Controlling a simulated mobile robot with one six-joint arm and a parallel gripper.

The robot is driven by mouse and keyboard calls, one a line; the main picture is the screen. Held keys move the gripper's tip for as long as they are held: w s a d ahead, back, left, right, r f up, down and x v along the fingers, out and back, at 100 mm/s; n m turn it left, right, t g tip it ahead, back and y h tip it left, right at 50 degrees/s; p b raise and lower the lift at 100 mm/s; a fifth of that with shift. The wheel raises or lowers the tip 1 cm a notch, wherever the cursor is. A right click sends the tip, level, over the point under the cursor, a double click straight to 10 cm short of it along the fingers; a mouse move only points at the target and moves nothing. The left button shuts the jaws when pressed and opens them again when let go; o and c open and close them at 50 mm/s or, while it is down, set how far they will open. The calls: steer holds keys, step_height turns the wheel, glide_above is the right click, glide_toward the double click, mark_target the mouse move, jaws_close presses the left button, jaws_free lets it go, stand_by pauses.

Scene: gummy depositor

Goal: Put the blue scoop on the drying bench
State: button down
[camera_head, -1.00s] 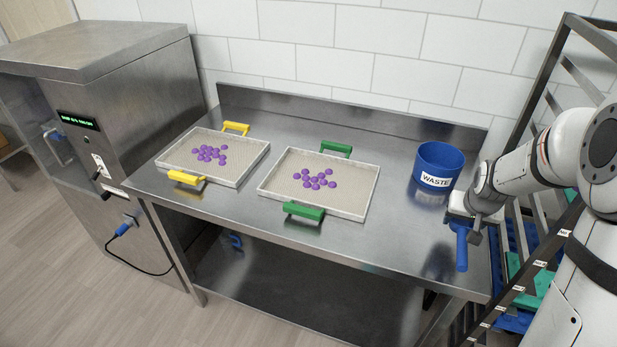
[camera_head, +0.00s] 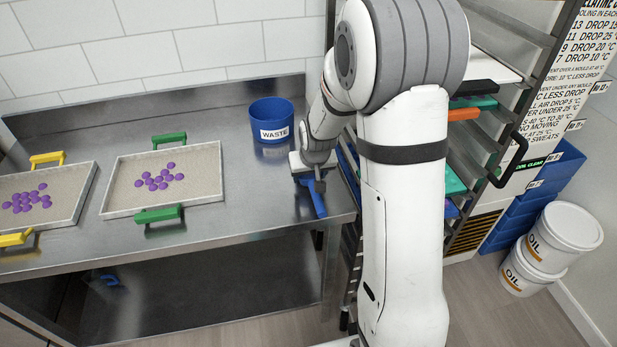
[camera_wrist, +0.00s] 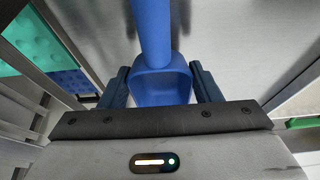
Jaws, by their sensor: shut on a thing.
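My gripper (camera_head: 306,177) is over the right end of the steel bench (camera_head: 243,195), in front of the waste tub. It is shut on the blue scoop (camera_head: 317,198), whose blue handle points down toward the bench's front right corner. In the wrist view the scoop (camera_wrist: 160,84) sits between the two dark fingers of my gripper (camera_wrist: 160,72), with its handle pointing up the picture. Whether the scoop touches the bench top is unclear. No label marks a drying bench.
A blue WASTE tub (camera_head: 271,118) stands behind my gripper. A green-handled tray (camera_head: 205,190) and a yellow-handled tray (camera_head: 75,200) hold purple gummies. A rack (camera_head: 505,75) stands right of the bench, partly behind my arm. Oil buckets (camera_head: 560,235) stand at far right.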

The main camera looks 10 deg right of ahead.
steer(key=shift+f, duration=0.9)
steer(key=shift+f, duration=0.2)
steer(key=shift+c, duration=2.3)
jaws_free()
steer(key=shift+r, duration=0.1)
steer(key=shift+r, duration=0.1)
steer(key=shift+r, duration=0.2)
steer(key=v, duration=1.1)
steer(key=shift+s+r+b, duration=0.15)
steer(key=shift+b, duration=0.25)
steer(key=s+r, duration=0.3)
steer(key=s, duration=0.8)
steer(key=s+r+g, duration=0.1)
steer(key=s+r, duration=0.2)
steer(key=s, duration=0.8)
steer(key=shift+a, duration=0.15)
